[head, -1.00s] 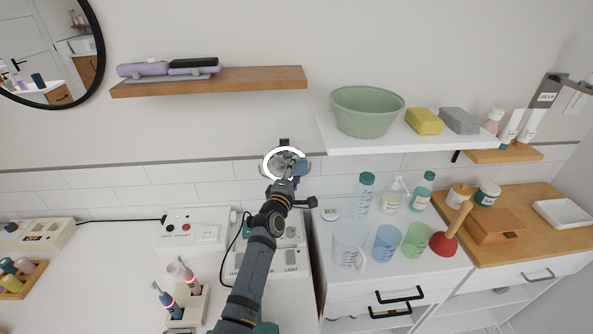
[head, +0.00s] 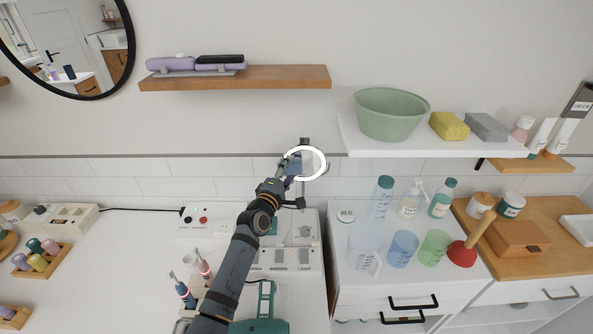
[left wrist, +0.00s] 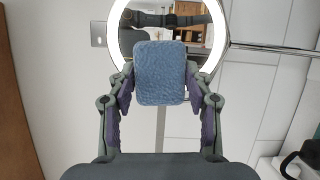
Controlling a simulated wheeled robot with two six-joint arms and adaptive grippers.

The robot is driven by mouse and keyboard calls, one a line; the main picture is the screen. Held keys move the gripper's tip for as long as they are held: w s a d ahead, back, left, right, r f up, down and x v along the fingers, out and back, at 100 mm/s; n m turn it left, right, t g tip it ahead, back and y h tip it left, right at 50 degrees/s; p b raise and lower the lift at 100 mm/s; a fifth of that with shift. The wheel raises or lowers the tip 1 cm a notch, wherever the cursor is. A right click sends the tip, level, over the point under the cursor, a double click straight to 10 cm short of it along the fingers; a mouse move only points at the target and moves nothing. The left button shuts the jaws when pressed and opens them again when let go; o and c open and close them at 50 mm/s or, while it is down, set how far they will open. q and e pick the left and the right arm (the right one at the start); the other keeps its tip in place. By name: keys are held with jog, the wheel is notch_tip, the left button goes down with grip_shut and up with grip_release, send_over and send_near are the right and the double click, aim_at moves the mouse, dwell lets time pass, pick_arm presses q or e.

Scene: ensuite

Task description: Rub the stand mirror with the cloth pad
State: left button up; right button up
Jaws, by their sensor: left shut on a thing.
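The stand mirror (head: 319,170) has a round face with a bright white ring and stands at the back of the counter, in the middle of the head view. In the left wrist view the mirror (left wrist: 207,40) shows behind the pad, with a reflection in its glass. My left gripper (head: 284,177) is shut on the blue cloth pad (head: 292,164), which overlaps the left part of the ring. In the left wrist view the pad (left wrist: 160,65) sits upright between both fingers and covers the mirror's lower middle. I cannot tell whether it touches the glass. My right gripper is not in view.
A wooden shelf (head: 285,77) is above and left of the mirror. A white shelf with a green basin (head: 392,114) is to the right. Below it stand bottles, cups and a plunger (head: 463,253). A toothbrush stand (head: 192,287) is left of my arm.

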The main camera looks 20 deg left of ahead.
pick_arm(q)
jog(key=shift+s, duration=0.1)
jog(key=shift+s+d+p, duration=0.15)
jog(key=shift+s+p, duration=0.15)
jog(key=s, duration=0.2)
jog(key=s+d+p, duration=0.1)
jog(key=s, duration=0.1)
jog(key=shift+s+d, duration=0.2)
jog(key=shift+s, duration=0.35)
jog(key=s, duration=0.1)
jog(key=s+d, duration=0.1)
jog(key=s, duration=0.1)
jog(key=shift+w+a, duration=0.1)
dwell(0.3)
